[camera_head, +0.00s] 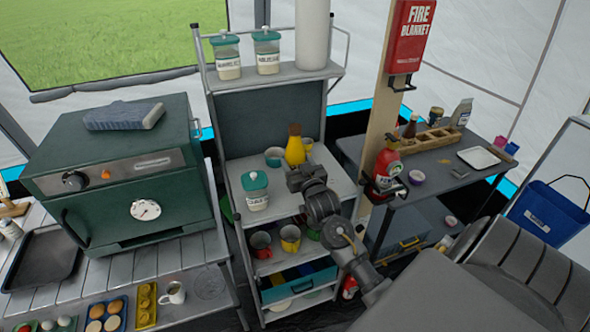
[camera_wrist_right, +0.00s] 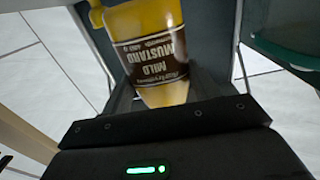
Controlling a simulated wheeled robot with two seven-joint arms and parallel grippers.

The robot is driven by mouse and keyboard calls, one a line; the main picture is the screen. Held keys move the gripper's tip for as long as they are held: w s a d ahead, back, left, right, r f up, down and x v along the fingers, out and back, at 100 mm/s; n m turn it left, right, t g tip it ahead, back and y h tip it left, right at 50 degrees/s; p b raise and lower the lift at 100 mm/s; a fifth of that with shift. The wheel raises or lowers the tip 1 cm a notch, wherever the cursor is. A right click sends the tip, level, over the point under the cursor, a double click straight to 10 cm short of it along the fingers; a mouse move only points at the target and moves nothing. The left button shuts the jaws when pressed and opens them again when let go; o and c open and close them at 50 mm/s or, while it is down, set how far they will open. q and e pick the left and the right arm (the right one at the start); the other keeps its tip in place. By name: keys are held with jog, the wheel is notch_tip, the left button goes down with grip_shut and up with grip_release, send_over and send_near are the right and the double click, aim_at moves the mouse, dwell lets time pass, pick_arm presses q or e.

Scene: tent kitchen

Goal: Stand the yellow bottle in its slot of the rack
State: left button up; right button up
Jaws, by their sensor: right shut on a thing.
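The yellow bottle (camera_head: 295,147) is upright in the head view, over the middle shelf of the metal shelving. Its label reads "Mild Mustard" in the right wrist view (camera_wrist_right: 150,50). My right gripper (camera_head: 299,171) is shut on the bottle's lower part, which it partly hides. I cannot tell whether the bottle's base touches the shelf. The wooden rack (camera_head: 428,143) stands on the dark side table to the right, with a dark bottle, a small tin and a pale bottle at its back. Its front compartments look empty. My left gripper is not in view.
A wooden post (camera_head: 379,90) and red extinguisher (camera_head: 387,168) stand between shelving and side table (camera_head: 400,180). A metal tray (camera_head: 478,157) lies right of the rack.

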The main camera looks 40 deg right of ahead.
jog(key=shift+w+f, duration=0.6)
notch_tip(320, 180, down, 2)
jog(key=shift+f+p, duration=0.1)
jog(key=shift+p, duration=0.7)
jog(key=shift+f, duration=0.3)
jog(key=shift+s, duration=0.1)
jog(key=shift+f, duration=0.15)
jog(key=o, duration=1.3)
